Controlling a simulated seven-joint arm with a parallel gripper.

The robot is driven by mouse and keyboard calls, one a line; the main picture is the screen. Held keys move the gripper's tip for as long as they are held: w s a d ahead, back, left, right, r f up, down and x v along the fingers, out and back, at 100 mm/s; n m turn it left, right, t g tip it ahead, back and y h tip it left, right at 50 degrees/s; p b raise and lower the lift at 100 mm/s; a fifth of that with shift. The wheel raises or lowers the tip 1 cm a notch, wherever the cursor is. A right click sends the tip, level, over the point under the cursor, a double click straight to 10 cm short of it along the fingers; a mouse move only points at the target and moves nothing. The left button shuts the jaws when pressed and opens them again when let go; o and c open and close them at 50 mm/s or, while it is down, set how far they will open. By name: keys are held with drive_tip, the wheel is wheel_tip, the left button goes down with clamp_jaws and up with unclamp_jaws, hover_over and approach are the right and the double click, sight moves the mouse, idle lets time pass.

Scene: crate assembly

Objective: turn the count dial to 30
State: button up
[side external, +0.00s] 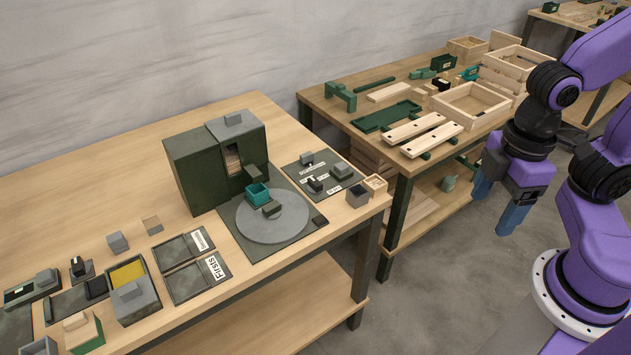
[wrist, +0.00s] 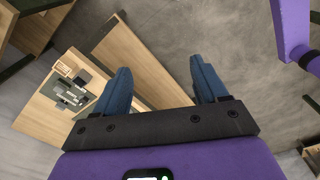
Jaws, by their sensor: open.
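My gripper (side external: 490,212) is open and empty, hanging over the floor to the right of the near table, with its blue fingers pointing down. A dark control panel (side external: 346,184) with small grey and black knobs or blocks and white labels lies near the right end of the near table. The panel also shows in the wrist view (wrist: 66,98), left of the fingers. I cannot tell which part is the count dial, and its setting is unreadable.
A dark green machine (side external: 191,170) stands left of the panel, with a round grey plate (side external: 290,224) in front. Small boxes (side external: 357,196) sit at the table's right edge. A second table (side external: 388,165) behind holds wooden crates (side external: 474,105). Open floor lies below my gripper.

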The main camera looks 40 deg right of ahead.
drive_tip(key=w+a+r+n, duration=0.1)
drive_tip(key=w+a, duration=0.5)
drive_tip(key=w, duration=0.4)
drive_tip(key=n, duration=0.4)
hover_over(314, 182)
wheel_tip(314, 182, down, 7)
wheel_tip(314, 182, down, 17)
drive_tip(key=shift+r, duration=0.1)
drive_tip(key=c, duration=1.1)
drive_tip(key=shift+o, duration=0.2)
